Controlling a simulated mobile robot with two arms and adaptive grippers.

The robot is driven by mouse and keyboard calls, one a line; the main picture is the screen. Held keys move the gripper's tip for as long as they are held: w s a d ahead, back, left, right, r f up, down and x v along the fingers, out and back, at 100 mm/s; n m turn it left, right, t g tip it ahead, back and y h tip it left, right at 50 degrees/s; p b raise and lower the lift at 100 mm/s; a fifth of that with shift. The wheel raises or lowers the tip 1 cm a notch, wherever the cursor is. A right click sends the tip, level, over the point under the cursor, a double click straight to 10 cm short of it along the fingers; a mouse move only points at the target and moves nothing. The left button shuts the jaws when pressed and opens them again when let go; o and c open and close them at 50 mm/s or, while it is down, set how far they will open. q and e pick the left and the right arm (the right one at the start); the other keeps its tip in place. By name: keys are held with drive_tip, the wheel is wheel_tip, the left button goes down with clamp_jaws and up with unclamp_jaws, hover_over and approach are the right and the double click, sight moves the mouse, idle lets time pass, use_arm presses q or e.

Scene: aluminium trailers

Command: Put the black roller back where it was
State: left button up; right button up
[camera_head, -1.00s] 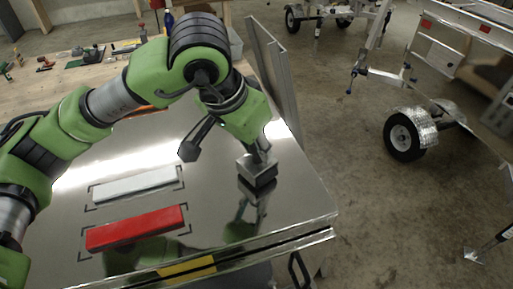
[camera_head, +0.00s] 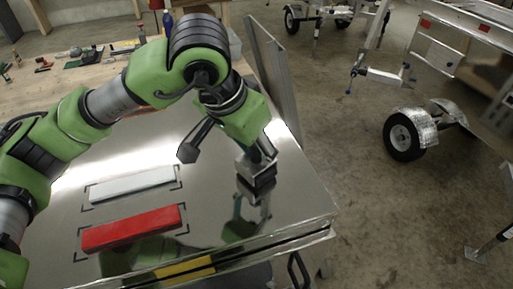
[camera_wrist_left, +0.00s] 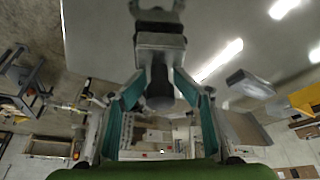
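My left gripper (camera_head: 257,158) points down over the right part of a shiny metal tabletop (camera_head: 300,205). In the left wrist view the gripper (camera_wrist_left: 160,80) has its teal fingers closed in around a black cylindrical piece, which looks like the black roller (camera_wrist_left: 160,90). A grey block (camera_wrist_left: 160,42) sits at its far end. In the head view the dark, metal-sided block (camera_head: 257,181) at the fingertips is just above its reflection; whether it touches the table is hard to tell. My right gripper is not in view.
A white bar (camera_head: 132,184) and a red bar (camera_head: 132,228) lie inside black corner marks on the left of the tabletop. Grey panels (camera_head: 275,85) stand behind it. A wooden bench (camera_head: 60,90) with tools is at the back left. Trailers (camera_head: 465,40) stand to the right.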

use_arm(q)
drive_tip(key=shift+a+r+p, duration=0.1)
drive_tip(key=shift+r+p, duration=0.25)
drive_tip(key=shift+p, duration=0.3)
drive_tip(key=shift+r+p, duration=0.45)
drive_tip(key=shift+p, duration=0.15)
drive_tip(key=shift+s+a+r+b, duration=0.1)
drive_tip(key=shift+a+r+b, duration=0.15)
drive_tip(key=shift+r+b, duration=0.35)
drive_tip(key=b+v, duration=0.2)
drive_tip(key=v, duration=0.8)
drive_tip(key=shift+r, duration=0.2)
drive_tip(key=shift+s, duration=0.1)
